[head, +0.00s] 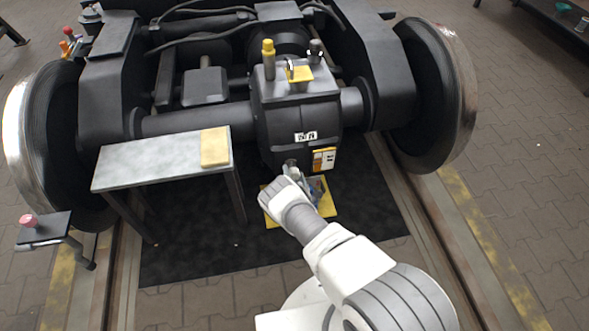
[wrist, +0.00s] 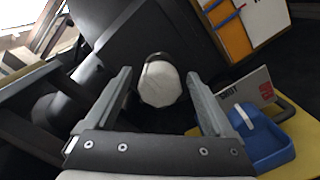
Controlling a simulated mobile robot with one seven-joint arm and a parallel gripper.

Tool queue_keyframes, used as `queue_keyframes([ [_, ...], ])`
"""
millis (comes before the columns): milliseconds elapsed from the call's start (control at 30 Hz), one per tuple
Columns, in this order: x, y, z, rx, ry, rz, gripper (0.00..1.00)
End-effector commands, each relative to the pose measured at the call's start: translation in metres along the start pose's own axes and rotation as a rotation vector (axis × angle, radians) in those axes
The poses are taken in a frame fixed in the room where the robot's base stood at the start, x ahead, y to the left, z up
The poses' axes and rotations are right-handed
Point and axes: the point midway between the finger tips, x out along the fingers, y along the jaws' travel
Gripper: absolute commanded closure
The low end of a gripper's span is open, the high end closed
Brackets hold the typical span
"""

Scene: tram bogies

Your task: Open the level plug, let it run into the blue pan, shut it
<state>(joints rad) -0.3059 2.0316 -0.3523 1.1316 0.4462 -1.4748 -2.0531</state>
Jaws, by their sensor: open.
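A pale, faceted round plug (wrist: 160,85) with a darker collar sticks out of the dark gearbox housing (wrist: 205,60). I take it to be the level plug. My gripper (wrist: 159,76) is open, with one finger on each side of the plug; I cannot tell whether either touches it. In the head view my gripper (head: 291,168) is at the lower front of the gearbox (head: 290,115), where my arm partly hides it. The blue pan (wrist: 268,150) sits on a yellow sheet below and right of the plug. In the head view the pan is mostly hidden.
A grey bench (head: 150,165) with a tan block (head: 214,147) stands left of the gearbox. A grey card with red marks (wrist: 245,92) is beside the pan. Large wheels (head: 440,95) flank the bogie; the dark mat (head: 190,255) is mostly clear.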

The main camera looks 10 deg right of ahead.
Motion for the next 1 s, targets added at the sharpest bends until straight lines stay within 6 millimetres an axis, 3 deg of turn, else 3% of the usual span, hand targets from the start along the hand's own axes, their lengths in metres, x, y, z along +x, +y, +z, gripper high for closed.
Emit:
queue_keyframes([
  [433, -0.0003, 0.0016, -0.0017, 0.000, 0.001, 0.000, 0.12],
  [900, -0.0003, 0.0017, -0.0017, 0.000, 0.000, 0.001, 0.97],
  [1000, -0.0002, 0.0018, -0.0016, 0.002, 0.000, 0.001, 0.98],
])
